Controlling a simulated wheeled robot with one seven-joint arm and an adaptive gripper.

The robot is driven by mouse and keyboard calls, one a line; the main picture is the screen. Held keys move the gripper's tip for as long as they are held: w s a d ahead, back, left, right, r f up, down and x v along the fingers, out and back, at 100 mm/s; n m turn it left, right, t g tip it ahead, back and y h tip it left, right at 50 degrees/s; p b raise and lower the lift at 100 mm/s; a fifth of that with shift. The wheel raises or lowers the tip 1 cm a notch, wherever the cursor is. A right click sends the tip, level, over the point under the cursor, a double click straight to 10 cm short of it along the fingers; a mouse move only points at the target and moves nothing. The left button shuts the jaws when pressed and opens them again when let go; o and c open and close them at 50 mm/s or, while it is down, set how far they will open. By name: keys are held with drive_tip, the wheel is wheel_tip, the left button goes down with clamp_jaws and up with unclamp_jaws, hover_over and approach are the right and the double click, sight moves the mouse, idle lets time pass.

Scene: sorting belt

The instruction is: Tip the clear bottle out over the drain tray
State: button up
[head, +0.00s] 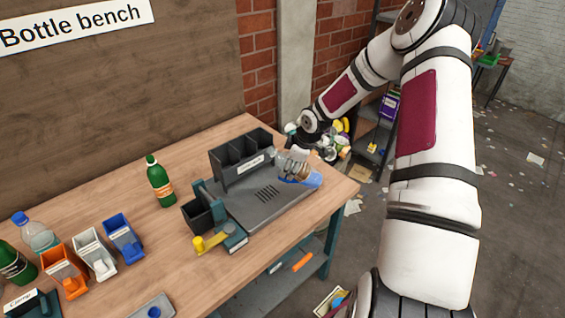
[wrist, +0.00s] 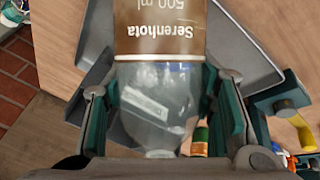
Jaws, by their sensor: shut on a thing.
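The clear bottle (wrist: 155,100) with a brown "Serenhota 500 ml" label is between the teal fingers of my gripper (wrist: 163,105), which is shut on it. Its neck points toward the bottom of the wrist view. In the head view the bottle (head: 285,161) lies well over on its side, over the right end of the grey drain tray (head: 245,206), which has slots. A bluish part shows at the bottle's right end; I cannot tell whether it is liquid. My gripper is hard to make out in the head view. I cannot see any liquid falling.
A dark divided bin (head: 232,178) stands behind the tray. A fixture with a yellow knob (head: 199,243) is at its front left. A green bottle (head: 160,183) stands left. Orange, white and blue bins (head: 123,240) and more bottles are further left. The bench's right edge is close.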

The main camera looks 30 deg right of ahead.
drive_tip(key=shift+d+f+g+h+b, duration=0.3)
drive_tip(key=shift+f+g+h+b, duration=0.1)
drive_tip(key=shift+h+b, duration=0.15)
drive_tip(key=f+h+b, duration=0.1)
drive_tip(key=b, duration=0.1)
drive_tip(key=f+g+h+b, duration=0.1)
drive_tip(key=b, duration=0.1)
drive_tip(key=s+d+f+g+h+b, duration=0.1)
drive_tip(key=b, duration=0.1)
drive_tip(key=shift+d+f+n, duration=0.1)
drive_tip(key=shift+f+n, duration=0.2)
drive_tip(key=shift+n, duration=0.1)
wheel_tip(320, 180, down, 2)
drive_tip(key=g+h+b, duration=0.1)
drive_tip(key=b, duration=0.2)
drive_tip(key=g+h+b, duration=0.1)
drive_tip(key=h+b, duration=0.1)
drive_tip(key=b, duration=0.1)
drive_tip(key=shift+s+d+f, duration=0.1)
drive_tip(key=shift+s+d, duration=0.05)
drive_tip(key=shift+r+n+g+h+b, duration=0.4)
drive_tip(key=shift+r+g+h+b, duration=0.2)
drive_tip(key=shift+h, duration=0.25)
drive_tip(key=shift+r+g+h+b, duration=0.3)
drive_tip(key=shift+r+g+h, duration=0.1)
drive_tip(key=shift+r+h, duration=0.6)
drive_tip(key=shift+a, duration=0.25)
idle(1.0)
